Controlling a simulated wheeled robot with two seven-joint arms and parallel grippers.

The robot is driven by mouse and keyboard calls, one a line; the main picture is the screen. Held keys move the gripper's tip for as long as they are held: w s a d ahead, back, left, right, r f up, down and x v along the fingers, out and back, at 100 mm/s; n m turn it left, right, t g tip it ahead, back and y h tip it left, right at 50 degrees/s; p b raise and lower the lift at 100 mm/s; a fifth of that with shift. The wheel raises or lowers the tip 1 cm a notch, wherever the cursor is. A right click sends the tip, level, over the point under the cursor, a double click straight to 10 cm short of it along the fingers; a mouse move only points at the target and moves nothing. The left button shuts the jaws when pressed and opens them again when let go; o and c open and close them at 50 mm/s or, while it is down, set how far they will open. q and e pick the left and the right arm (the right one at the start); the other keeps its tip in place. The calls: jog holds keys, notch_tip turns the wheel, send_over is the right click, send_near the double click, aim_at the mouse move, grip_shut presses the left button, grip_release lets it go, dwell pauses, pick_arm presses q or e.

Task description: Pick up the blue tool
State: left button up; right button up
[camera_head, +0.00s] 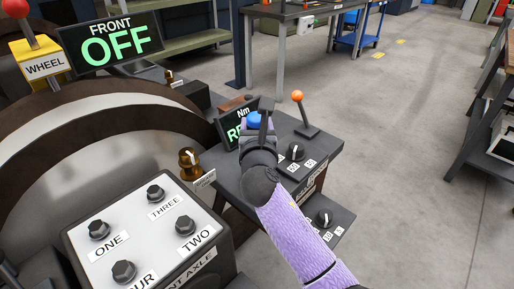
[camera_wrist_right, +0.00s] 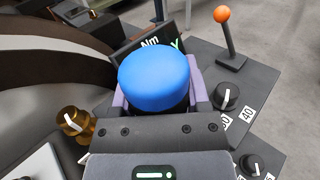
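The blue tool has a round blue top and a dark lower body. It shows large in the right wrist view (camera_wrist_right: 154,77) and partly behind my gripper in the head view (camera_head: 254,119). It is at the dark console (camera_head: 324,145), in front of the torque display. My right gripper (camera_head: 258,124) is at the tool. Its lavender fingers stand on either side of the tool in the wrist view (camera_wrist_right: 158,92). Whether they press on the tool is hidden under its blue top. My left gripper is not in view.
An orange-knobbed lever (camera_head: 298,98) and a black dial (camera_head: 295,151) stand right of the tool. A brass knob (camera_head: 189,160) is left of it. The numbered bolt panel (camera_head: 149,226) is at lower left.

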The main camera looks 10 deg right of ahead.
grip_shut()
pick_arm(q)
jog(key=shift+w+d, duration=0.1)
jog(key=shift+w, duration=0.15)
pick_arm(e)
notch_tip(320, 180, up, 10)
jog(key=p, duration=0.7)
jog(key=shift+r, duration=0.15)
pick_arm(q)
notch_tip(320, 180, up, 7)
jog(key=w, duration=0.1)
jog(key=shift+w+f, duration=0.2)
pick_arm(e)
jog(key=shift+o, duration=0.6)
grip_release()
jog(key=c, duration=0.7)
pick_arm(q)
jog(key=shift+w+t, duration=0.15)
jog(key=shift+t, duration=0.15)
pick_arm(e)
grip_shut()
